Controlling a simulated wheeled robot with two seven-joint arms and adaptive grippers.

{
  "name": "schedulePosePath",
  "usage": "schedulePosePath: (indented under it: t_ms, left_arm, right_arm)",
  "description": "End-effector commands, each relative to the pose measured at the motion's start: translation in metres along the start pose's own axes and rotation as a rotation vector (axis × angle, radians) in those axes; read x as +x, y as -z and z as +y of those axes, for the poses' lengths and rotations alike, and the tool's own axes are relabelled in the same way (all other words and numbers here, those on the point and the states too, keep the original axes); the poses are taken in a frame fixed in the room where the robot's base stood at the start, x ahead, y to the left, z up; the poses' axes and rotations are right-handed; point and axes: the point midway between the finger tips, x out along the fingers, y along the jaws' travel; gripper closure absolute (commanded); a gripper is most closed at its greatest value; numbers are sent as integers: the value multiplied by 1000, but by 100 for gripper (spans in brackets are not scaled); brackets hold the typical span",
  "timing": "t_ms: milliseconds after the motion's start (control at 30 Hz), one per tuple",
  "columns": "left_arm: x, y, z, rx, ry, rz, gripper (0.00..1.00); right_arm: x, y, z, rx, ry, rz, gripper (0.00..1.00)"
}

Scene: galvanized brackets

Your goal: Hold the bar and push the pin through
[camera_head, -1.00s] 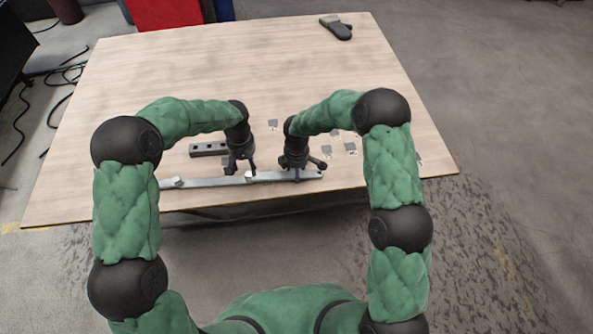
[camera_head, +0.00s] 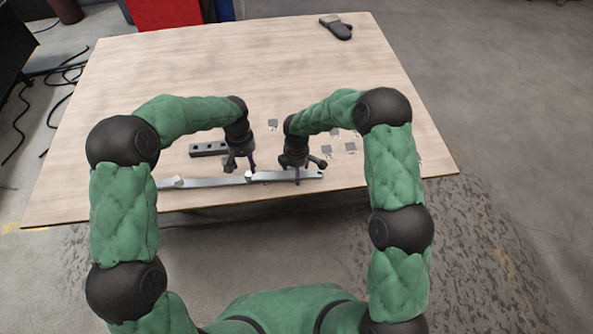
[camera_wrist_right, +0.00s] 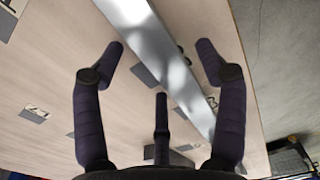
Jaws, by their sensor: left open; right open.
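A long pale metal bar (camera_head: 205,183) lies along the front edge of the table. It also crosses the right wrist view diagonally (camera_wrist_right: 165,50). My left gripper (camera_head: 240,166) is open and empty, just above and behind the bar near its middle. My right gripper (camera_head: 299,172) is open over the bar's right end. In the right wrist view, its fingers (camera_wrist_right: 162,62) are spread with the bar passing beneath them, and nothing is seen gripped. I cannot make out the pin for certain.
A dark block with holes (camera_head: 208,149) lies behind the bar. Several small grey squares (camera_head: 351,148) lie right of my right gripper. The middle and back of the table (camera_head: 220,65) are clear.

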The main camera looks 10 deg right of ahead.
Motion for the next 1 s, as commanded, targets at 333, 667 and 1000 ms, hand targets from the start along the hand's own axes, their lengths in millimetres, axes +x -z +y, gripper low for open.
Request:
schedulePosePath:
  t_ms: [333, 667, 1000]
  left_arm:
    - [0, 0, 0, 0, 0, 0, 42]
    - [0, 0, 0, 0, 0, 0, 42]
    - [0, 0, 0, 0, 0, 0, 42]
  right_arm:
    - [-64, 0, 1, 1, -5, 1, 27]
    - [-108, 0, 0, 1, 0, 0, 27]
    - [-114, 0, 0, 1, 0, 1, 27]
